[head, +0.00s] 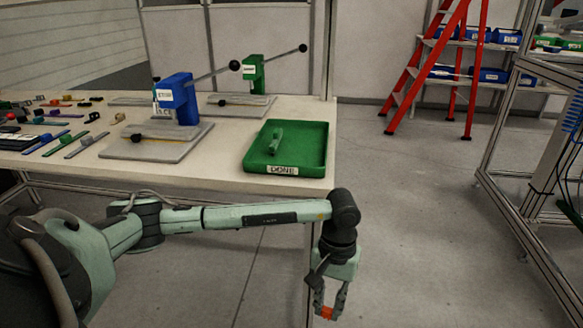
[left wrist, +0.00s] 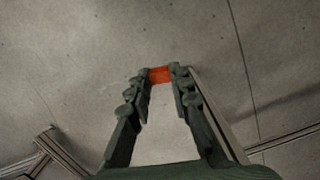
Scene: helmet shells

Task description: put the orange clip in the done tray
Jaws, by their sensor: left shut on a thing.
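The orange clip (head: 326,312) is held between the fingertips of my left gripper (head: 328,306). In the left wrist view the clip (left wrist: 160,75) spans the gap between the two fingertips of the gripper (left wrist: 162,76). The gripper points down over the floor, in front of and to the right of the table corner. The green done tray (head: 258,167), labelled DONE, sits on the table's front right corner. A green part (head: 276,142) lies inside it. The tray is behind and to the left of the gripper in the head view. My right gripper is not in view.
A blue lever press (head: 178,98) and a green one (head: 254,73) stand on grey plates on the table (head: 226,176). Several small coloured parts lie at the left.

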